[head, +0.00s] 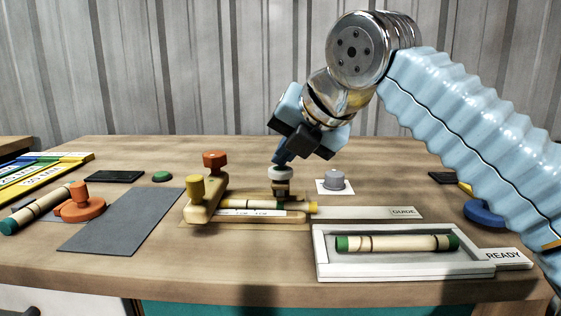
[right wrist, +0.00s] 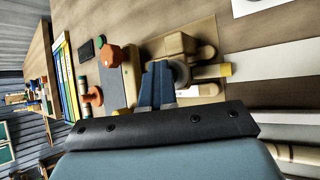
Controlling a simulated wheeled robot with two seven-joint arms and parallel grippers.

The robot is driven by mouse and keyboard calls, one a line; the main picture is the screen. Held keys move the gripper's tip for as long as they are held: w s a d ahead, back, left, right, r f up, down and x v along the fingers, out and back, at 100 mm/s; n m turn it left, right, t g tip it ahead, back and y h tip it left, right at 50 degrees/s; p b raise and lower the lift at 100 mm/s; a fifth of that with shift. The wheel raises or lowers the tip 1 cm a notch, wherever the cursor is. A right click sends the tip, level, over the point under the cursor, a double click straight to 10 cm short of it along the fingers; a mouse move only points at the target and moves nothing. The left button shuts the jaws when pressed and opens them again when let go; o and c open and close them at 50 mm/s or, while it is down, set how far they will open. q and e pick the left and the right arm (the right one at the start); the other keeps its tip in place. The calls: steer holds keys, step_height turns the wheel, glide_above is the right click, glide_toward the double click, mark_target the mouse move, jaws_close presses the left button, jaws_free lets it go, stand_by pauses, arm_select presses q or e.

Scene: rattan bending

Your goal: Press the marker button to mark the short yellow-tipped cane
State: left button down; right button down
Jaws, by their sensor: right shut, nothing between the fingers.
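The short yellow-tipped cane (head: 310,207) lies in the wooden jig (head: 205,207) at the middle of the table. Its yellow tip sticks out to the right; the tip also shows in the right wrist view (right wrist: 222,71). The marker button (head: 281,173) is a pale round cap on a brass and dark post over the cane. My right gripper (head: 279,160) is shut and empty, pointing down, its fingertips at the top of the button. In the right wrist view the fingers (right wrist: 157,85) partly cover the button (right wrist: 182,74). Actual contact is hard to tell. My left gripper is not in view.
A white tray (head: 405,273) at front right holds a green-tipped cane (head: 395,243), beside a READY label (head: 503,257). A grey knob (head: 334,179) stands on a white square behind. At left are a grey mat (head: 120,222), an orange knob (head: 80,205) and another green-tipped cane (head: 35,210).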

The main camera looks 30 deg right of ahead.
mark_target(285, 170)
steer(key=shift+a+f, duration=0.1)
steer(key=shift+f, duration=0.4)
steer(key=shift+r, duration=0.1)
steer(key=shift+w+r+p, duration=0.1)
steer(key=shift+r+p, duration=1.3)
steer(key=shift+r, duration=0.15)
step_height(285, 170, up, 5)
steer(key=p, duration=0.5)
steer(key=shift+r, duration=0.1)
